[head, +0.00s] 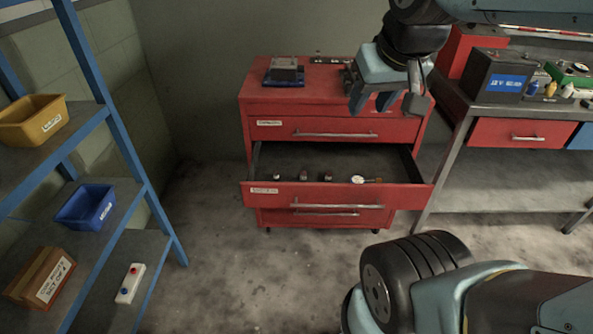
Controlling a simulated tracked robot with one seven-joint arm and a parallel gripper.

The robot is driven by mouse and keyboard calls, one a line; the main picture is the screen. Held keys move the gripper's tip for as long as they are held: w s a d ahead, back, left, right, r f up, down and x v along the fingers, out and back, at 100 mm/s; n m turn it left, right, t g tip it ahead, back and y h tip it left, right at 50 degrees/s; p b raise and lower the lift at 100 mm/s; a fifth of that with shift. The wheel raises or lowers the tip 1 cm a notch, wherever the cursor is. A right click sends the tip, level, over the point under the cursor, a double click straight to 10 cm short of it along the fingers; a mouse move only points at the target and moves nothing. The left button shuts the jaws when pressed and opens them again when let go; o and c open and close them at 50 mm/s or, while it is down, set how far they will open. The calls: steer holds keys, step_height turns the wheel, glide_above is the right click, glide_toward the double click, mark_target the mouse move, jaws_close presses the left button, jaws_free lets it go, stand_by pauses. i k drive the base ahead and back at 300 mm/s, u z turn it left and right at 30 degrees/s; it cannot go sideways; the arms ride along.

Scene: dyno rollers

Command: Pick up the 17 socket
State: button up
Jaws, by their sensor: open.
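A red tool cabinet (262,103) has its middle drawer (258,199) pulled open. My gripper (385,104) is open and empty, fingers pointing down, in front of the cabinet's upper right part and above the drawer in the picture.
A grey device on a blue base (284,72) sits on the cabinet top. At the left, a blue-framed shelf (113,130) holds a yellow bin (33,121) and a blue bin (86,205). At the right, a workbench (456,123) carries a black battery (497,77). Floor in front is clear.

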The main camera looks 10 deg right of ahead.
mark_target(328, 174)
steer(key=u, duration=0.5)
steer(key=k, duration=1.15)
steer(key=z, duration=0.6)
steer(key=i, duration=1)
steer(key=u, duration=0.1)
